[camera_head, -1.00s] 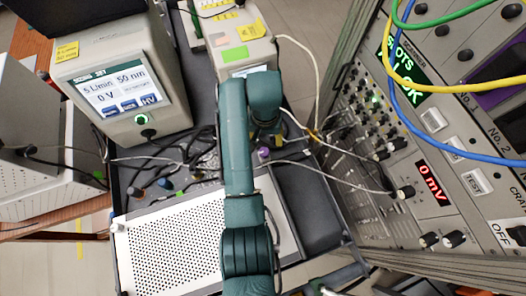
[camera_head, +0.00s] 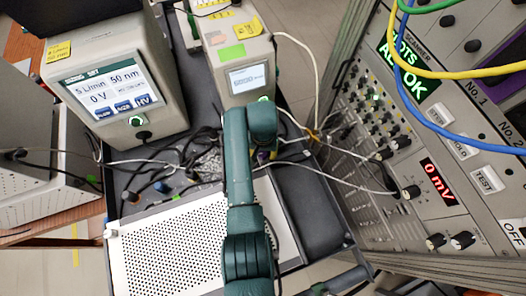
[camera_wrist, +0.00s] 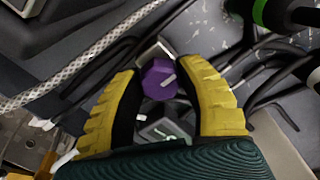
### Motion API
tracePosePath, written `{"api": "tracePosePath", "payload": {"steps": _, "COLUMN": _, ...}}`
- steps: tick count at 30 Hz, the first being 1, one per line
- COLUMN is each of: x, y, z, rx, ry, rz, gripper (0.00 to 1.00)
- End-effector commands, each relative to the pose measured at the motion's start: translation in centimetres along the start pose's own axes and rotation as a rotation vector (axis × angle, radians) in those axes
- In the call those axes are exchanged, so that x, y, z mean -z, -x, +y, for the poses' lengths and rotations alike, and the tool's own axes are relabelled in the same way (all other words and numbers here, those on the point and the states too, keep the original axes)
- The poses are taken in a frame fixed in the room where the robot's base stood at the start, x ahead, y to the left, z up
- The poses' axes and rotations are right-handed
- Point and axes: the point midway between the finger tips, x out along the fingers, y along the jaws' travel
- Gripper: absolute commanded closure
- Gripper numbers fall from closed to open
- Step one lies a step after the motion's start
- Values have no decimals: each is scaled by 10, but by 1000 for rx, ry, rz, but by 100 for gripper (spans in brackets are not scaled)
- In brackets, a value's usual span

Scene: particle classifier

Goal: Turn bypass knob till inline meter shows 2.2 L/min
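A purple knob (camera_wrist: 158,82) with a pale pointer line shows in the wrist view. The two yellow fingers of my gripper (camera_wrist: 158,68) are open, one on each side of the knob, with gaps between. Just below the knob is a small grey unit with a display (camera_wrist: 166,130), partly hidden by my gripper body; its digits are not readable. In the head view a bit of purple (camera_head: 263,156) shows beside my arm, and my arm hides the fingers.
Black cables and a braided hose (camera_wrist: 75,68) run around the knob. In the head view a beige instrument (camera_head: 241,62) stands behind my arm, a touchscreen box (camera_head: 120,85) at left, a perforated white panel (camera_head: 165,245) in front, and a control rack (camera_head: 440,150) at right.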

Motion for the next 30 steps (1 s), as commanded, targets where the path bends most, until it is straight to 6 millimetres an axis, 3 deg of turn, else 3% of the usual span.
{"api": "tracePosePath", "payload": {"steps": 1, "x": 0, "y": 0, "z": 0, "rx": 0, "ry": 0, "rz": 0, "gripper": 74}}
{"api": "tracePosePath", "payload": {"steps": 5, "x": 0, "y": 0, "z": 0, "rx": 0, "ry": 0, "rz": 0, "gripper": 99}}
{"api": "tracePosePath", "payload": {"steps": 17, "x": 0, "y": 2, "z": 0, "rx": 0, "ry": -81, "rz": -1, "gripper": 100}}
{"api": "tracePosePath", "payload": {"steps": 30, "x": 0, "y": 1, "z": 0, "rx": 0, "ry": -424, "rz": -1, "gripper": 100}}
